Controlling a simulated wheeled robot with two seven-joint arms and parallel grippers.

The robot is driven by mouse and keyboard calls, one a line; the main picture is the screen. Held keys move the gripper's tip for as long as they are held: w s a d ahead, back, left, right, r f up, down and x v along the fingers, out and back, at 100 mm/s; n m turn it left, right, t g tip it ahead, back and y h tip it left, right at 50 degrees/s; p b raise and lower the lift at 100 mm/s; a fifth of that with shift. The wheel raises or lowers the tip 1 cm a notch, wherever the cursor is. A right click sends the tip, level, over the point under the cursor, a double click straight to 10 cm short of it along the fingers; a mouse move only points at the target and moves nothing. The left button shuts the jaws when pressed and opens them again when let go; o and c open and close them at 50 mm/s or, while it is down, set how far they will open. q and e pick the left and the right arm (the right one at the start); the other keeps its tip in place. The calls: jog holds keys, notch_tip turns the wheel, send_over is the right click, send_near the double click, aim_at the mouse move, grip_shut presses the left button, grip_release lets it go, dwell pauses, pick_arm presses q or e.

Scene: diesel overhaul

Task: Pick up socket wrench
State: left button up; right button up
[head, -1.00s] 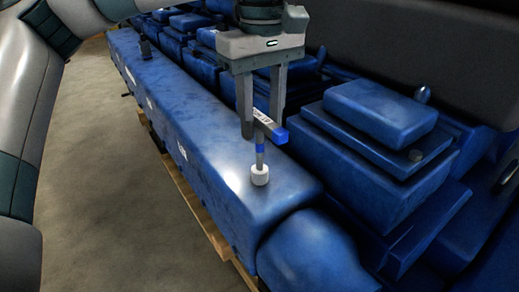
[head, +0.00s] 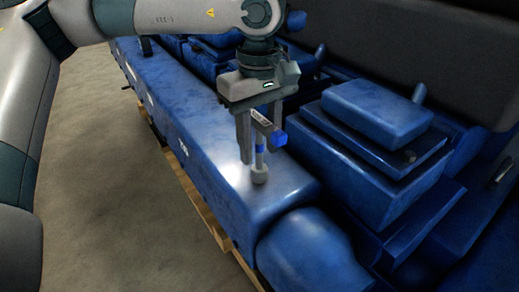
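The socket wrench (head: 259,155) stands upright on the long blue engine cover (head: 205,150), its grey socket down on the surface. Its short handle with a blue end sits at the top of the shaft. My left gripper (head: 260,155) points down over the wrench. Its two fingers are apart, with the handle between them; a gap seems to remain, and the far finger is partly hidden by the handle. My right gripper is not in view.
Stepped blue engine blocks (head: 375,112) rise close to the right of the wrench. A rounded blue end (head: 310,255) lies in front. A wooden pallet (head: 205,210) shows below the cover, with bare floor (head: 110,200) to the left.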

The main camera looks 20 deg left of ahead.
aim_at(260, 119)
pick_arm(q)
grip_shut()
jog(key=shift+r, duration=0.2)
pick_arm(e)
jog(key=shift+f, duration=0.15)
